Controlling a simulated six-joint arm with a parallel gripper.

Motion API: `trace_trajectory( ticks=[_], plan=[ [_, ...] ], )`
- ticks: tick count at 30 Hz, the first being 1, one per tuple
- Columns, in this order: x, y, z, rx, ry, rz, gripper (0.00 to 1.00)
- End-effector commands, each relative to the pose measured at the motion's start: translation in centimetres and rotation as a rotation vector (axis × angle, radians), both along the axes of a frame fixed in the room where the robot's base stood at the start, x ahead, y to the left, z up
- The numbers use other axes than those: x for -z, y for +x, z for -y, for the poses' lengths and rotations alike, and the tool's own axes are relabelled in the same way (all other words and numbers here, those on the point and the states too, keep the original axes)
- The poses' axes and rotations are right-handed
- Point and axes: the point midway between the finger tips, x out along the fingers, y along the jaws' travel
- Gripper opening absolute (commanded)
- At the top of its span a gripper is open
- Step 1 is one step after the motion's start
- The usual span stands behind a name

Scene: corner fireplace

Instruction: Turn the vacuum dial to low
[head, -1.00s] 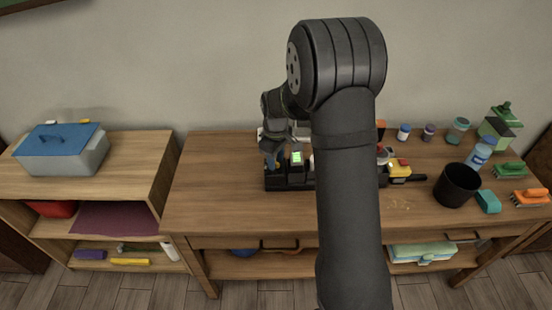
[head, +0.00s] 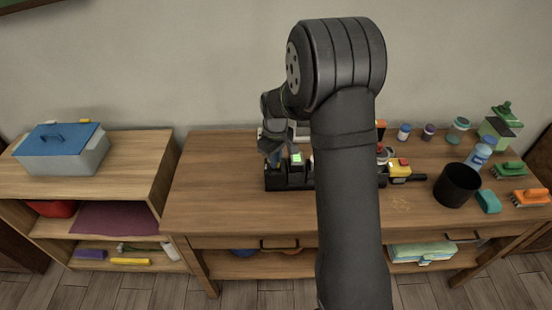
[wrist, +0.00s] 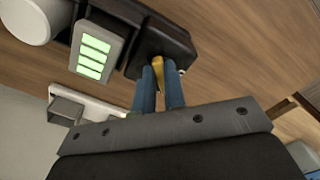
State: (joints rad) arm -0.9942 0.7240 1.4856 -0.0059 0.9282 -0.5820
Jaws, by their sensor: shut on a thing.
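A long black unit (head: 276,183) lies on the wooden workbench, partly hidden behind my arm. Its left end shows in the wrist view as a black block (wrist: 178,40). A yellow piece (wrist: 183,71), apparently the dial or its pointer, shows at this end between my blue fingers. My gripper (wrist: 158,68) is shut on it, and it also shows in the head view (head: 273,160). The fingers cover most of the dial, so its setting cannot be read. Beside it is a grey panel with several lit green bars (wrist: 94,54), also in the head view (head: 296,158).
A yellow block with a red top (head: 399,170) is at the unit's right end. The bench left of the unit is clear. A lidded box (head: 62,150) sits on the left shelf.

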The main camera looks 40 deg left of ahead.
Motion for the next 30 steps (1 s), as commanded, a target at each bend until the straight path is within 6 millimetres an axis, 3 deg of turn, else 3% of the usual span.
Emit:
trace_trajectory(
  ticks=[6, 7, 10, 22, 26, 30],
  plan=[
    [-0.1, 0.0, 0.0, -0.001, 0.001, 0.001, 0.00],
    [-0.1, 0.0, 0.0, -0.001, 0.001, 0.001, 0.14],
    [-0.1, 0.0, 0.0, -0.001, 0.001, 0.001, 0.33],
    [-0.9, 0.0, -0.1, -0.001, 0.003, 0.002, 0.33],
    [-3.1, 0.0, -0.1, -0.001, 0.004, 0.003, 0.33],
    [-6.5, 0.0, -0.1, -0.001, 0.005, 0.004, 0.33]
  ],
)
